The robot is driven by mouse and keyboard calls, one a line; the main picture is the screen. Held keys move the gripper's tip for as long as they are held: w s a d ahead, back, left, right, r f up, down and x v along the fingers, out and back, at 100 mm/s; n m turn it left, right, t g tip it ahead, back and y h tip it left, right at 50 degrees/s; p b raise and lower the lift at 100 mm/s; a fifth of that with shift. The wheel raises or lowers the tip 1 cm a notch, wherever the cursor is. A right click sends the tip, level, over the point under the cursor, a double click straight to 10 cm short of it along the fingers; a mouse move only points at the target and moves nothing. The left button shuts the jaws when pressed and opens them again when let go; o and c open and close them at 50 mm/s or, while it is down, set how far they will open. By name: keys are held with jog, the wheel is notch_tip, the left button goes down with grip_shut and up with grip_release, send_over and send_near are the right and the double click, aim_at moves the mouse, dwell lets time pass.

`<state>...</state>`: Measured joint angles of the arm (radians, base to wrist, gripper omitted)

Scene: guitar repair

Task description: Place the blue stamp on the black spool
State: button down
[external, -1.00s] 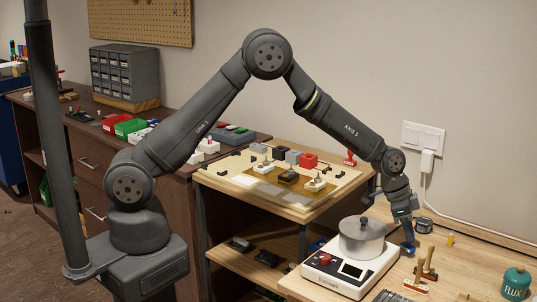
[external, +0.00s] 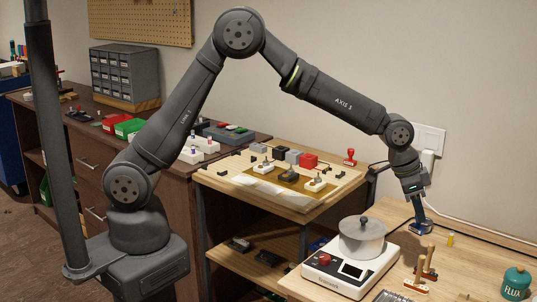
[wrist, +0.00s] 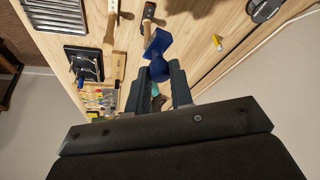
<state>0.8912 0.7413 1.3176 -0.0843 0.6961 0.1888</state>
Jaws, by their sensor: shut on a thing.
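My gripper (external: 416,204) is shut on the blue stamp (external: 422,229) and points down over the back of the wooden bench, right of the pot. In the wrist view, the stamp (wrist: 158,45) sits between the fingertips (wrist: 165,80), with its wide blue base turned away from the gripper. A dark round thing at the top right edge of the wrist view (wrist: 264,9) looks like the spool, partly cut off.
A cable runs along the wall.

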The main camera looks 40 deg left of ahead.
jog(key=w+r+n+t, duration=0.1)
jog(key=w+r+n, duration=0.15)
jog(key=w, duration=0.85)
jog(key=shift+y, duration=0.3)
jog(key=shift+w+a+f, duration=0.85)
jog(key=shift+w+f, duration=0.9)
jog(key=shift+f, duration=0.15)
jog(key=shift+w+a+f, duration=0.8)
jog(key=shift+w+f, duration=1)
jog(key=shift+f, duration=0.05)
jog(key=shift+w+a+f, duration=0.85)
jog(key=shift+w+f, duration=0.9)
jog(key=shift+f, duration=0.15)
jog(key=shift+f, duration=0.2)
jog(key=c, duration=1.3)
grip_release()
jog(key=shift+r, duration=0.1)
jog(key=v, duration=1.2)
jog(key=shift+r, duration=0.1)
